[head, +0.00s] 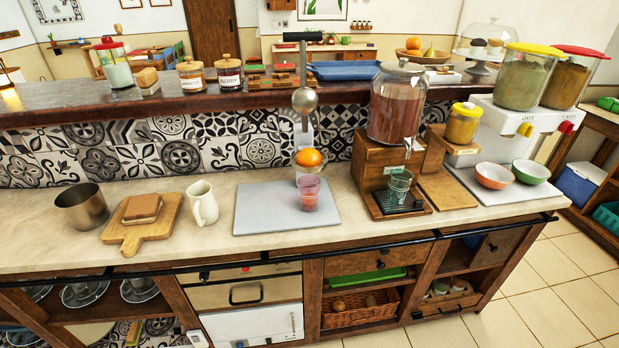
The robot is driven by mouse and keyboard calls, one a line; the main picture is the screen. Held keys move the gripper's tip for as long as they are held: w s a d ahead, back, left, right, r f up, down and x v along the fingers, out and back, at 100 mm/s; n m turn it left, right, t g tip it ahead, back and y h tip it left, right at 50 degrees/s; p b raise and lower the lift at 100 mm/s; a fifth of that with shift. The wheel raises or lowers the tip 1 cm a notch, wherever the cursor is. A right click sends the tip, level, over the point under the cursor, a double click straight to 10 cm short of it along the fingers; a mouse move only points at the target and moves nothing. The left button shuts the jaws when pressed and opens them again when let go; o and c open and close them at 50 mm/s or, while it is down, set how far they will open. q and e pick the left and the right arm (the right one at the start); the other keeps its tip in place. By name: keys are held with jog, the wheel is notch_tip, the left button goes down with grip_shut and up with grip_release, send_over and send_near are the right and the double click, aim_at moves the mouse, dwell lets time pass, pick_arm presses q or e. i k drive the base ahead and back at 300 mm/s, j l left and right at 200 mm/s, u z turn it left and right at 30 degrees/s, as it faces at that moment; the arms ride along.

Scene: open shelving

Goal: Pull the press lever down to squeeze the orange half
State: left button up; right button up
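The press (304,130) stands on a pale grey board (262,212) in the middle of the counter. Its lever (300,37) has a dark crossbar handle and points up. A rounded metal press head (304,101) hangs above the orange half (308,158), with a clear gap between them. The orange half sits on the press's cup, cut side not clearly seen. A pinkish glass (309,192) stands on the board below it. Neither of my grippers is in view.
Left of the board are a white jug (202,203), a wooden board (132,236) with a cake-like block, and a metal pot (82,206). A wooden drink dispenser (372,158) stands close on the right. A raised dark shelf (150,103) runs behind. The counter front is clear.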

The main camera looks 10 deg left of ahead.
aim_at(304, 101)
jog(key=i+j+z, duration=0.6)
jog(key=i+j, duration=0.1)
jog(key=j, duration=0.1)
